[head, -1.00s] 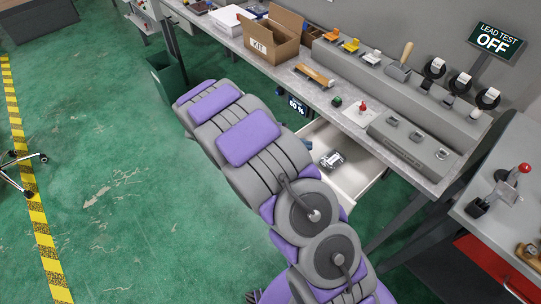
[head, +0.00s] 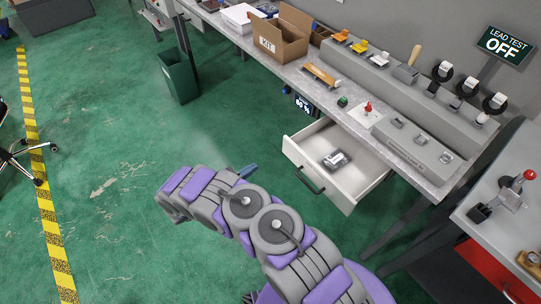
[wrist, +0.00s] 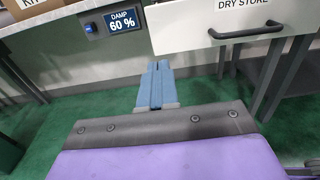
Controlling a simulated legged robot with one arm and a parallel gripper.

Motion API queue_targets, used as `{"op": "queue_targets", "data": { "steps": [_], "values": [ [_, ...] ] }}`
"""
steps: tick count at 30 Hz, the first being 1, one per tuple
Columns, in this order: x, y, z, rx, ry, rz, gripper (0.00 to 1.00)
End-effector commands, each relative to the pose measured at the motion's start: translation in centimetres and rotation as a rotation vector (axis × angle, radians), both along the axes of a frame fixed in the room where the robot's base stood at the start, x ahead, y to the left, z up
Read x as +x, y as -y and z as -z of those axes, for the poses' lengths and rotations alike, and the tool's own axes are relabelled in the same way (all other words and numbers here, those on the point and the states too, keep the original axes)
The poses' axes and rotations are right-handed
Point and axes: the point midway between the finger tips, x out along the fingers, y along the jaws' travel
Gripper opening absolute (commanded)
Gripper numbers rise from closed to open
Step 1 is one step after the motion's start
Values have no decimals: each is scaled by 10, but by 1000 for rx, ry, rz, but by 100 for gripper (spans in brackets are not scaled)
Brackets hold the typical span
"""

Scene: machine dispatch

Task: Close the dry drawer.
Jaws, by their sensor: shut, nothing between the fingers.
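The dry drawer (head: 318,187) stands pulled out under the workbench, with a white front and a dark bar handle (head: 309,180). A small grey and dark object (head: 336,160) lies inside it. In the wrist view the drawer front (wrist: 185,28) is labelled "DRY STORE", and its handle (wrist: 262,60) is at the right. My gripper (wrist: 157,66) is shut and empty. In the wrist view its blue fingers point toward the lower left part of the drawer front; contact cannot be told. In the head view my gripper (head: 248,170) is left of the drawer, apart from the handle.
A display reading "60 %" (wrist: 122,22) is mounted left of the drawer. The workbench (head: 290,72) carries a kit box (head: 281,36) and several tools. A green bin (head: 180,76) stands at the left. A side table with a red drawer (head: 485,268) is at the right.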

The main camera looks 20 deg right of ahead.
Motion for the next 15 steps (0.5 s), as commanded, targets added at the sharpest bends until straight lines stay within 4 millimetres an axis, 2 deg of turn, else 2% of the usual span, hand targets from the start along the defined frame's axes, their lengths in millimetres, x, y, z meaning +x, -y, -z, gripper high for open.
{"op": "queue_targets", "data": {
  "steps": [5, 15],
  "values": [
    [6, 18, 1, 0, -2, 2, 0],
    [28, 80, 1, 0, -1, 5, 0]
  ]
}}
